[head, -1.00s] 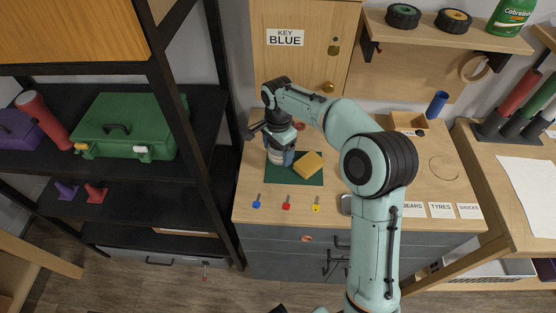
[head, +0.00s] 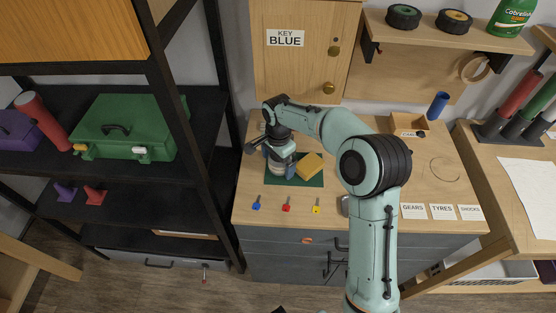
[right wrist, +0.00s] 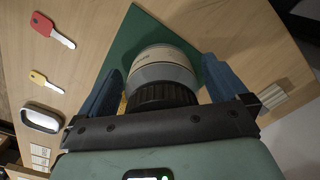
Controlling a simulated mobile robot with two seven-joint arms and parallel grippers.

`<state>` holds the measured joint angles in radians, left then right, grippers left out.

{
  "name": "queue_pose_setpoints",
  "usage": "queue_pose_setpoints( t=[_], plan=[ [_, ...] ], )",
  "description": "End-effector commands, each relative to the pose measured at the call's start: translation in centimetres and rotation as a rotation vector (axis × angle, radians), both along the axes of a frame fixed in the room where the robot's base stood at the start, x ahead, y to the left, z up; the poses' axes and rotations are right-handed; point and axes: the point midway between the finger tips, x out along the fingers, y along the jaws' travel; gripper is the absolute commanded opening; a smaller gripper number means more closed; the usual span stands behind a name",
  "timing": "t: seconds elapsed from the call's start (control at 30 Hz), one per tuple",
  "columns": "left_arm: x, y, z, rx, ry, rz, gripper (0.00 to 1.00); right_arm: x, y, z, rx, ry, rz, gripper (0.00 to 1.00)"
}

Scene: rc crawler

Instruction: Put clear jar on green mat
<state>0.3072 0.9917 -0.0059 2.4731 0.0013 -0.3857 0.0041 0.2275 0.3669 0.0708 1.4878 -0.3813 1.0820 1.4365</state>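The clear jar (head: 278,168) has a dark ribbed lid and a pale band; it stands upright at the left part of the green mat (head: 312,181). Whether its base touches the mat is hard to tell. My right gripper (head: 279,161) comes from above with a blue finger on each side of the jar. My left gripper is not clearly in view.
Blue, red and yellow keys (head: 287,206) lie in front of the mat. A wooden box (head: 409,124) and a blue cylinder (head: 438,105) stand at the back right. The bench between is mostly clear.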

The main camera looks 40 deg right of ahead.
Motion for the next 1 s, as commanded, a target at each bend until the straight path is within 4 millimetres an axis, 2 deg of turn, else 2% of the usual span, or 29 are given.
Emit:
queue_pose_setpoints(
  t=[0.13, 0.27, 0.7, 0.83, 1.0],
  plan=[
    [0.0, 0.0, 0.1, 0.0, 0.0, 0.0, 0.43, 0.0, 0.0, 0.2, 0.0, -0.001, 0.0, 1.0],
    [0.2, 0.0, 0.4, 0.0, -0.002, 0.0, 0.43, 0.1, 0.0, 1.5, -0.001, -0.004, 0.0, 1.0],
    [0.8, 0.0, 1.7, 0.0, -0.009, 0.0, 0.43, 0.0, 0.0, 10.4, -0.001, -0.004, 0.001, 1.0],
    [1.0, 0.0, 2.0, 0.0, -0.011, -0.001, 0.43, 0.0, 0.0, 11.8, -0.001, -0.002, 0.0, 1.0],
    [1.0, 0.0, 2.1, -0.001, -0.011, 0.0, 0.43, -0.1, 0.0, 12.4, 0.0, 0.0, 0.0, 1.0]
  ],
)
